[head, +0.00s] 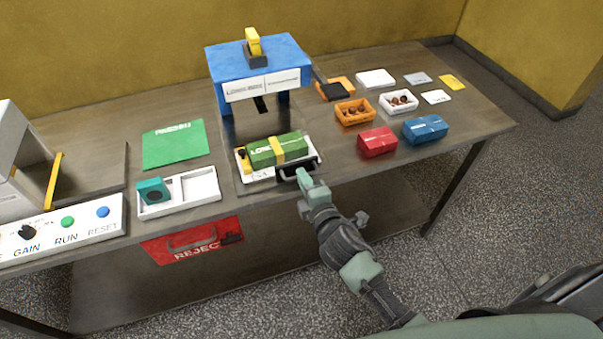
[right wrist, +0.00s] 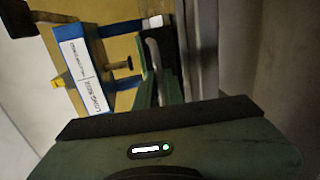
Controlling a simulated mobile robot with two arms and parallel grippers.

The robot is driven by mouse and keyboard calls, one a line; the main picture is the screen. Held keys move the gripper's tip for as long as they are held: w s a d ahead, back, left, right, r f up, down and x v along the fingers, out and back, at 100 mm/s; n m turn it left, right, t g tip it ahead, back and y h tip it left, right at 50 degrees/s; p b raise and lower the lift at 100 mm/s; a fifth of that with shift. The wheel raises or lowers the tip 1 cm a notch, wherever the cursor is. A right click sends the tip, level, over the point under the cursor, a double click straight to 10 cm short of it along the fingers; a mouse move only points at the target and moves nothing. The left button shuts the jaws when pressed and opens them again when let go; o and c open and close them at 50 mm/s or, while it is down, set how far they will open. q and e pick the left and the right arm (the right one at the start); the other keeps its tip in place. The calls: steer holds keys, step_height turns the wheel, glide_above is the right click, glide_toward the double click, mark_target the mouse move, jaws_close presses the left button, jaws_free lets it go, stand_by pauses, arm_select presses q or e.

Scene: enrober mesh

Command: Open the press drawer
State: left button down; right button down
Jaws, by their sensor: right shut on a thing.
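The blue press (head: 258,62) stands at the back of the table with a white front label and a yellow piece on top. Its white drawer (head: 262,174) lies out in front of the press legs, toward the table's front edge. A green box with a yellow band (head: 265,151) sits in the drawer. The drawer's dark handle (head: 291,172) is at its front right. My right gripper (head: 305,178) is shut on this handle. In the right wrist view, the fingers (right wrist: 166,88) partly hide the handle, with the press label (right wrist: 83,75) beyond. My left gripper is not in view.
Red (head: 377,142) and blue (head: 425,130) boxes stand right of the drawer, with orange (head: 354,112) and white (head: 398,101) bins behind. A white divided tray (head: 204,187) is left. A button panel (head: 85,229) is far left.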

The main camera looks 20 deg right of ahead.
steer(key=shift+s, duration=0.25)
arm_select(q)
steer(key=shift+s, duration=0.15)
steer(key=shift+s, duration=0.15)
arm_select(e)
steer(key=c, duration=1.5)
jaws_free()
steer(key=shift+w, duration=0.1)
steer(key=shift+c, duration=0.2)
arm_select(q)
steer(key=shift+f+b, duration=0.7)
arm_select(e)
steer(key=v, duration=0.8)
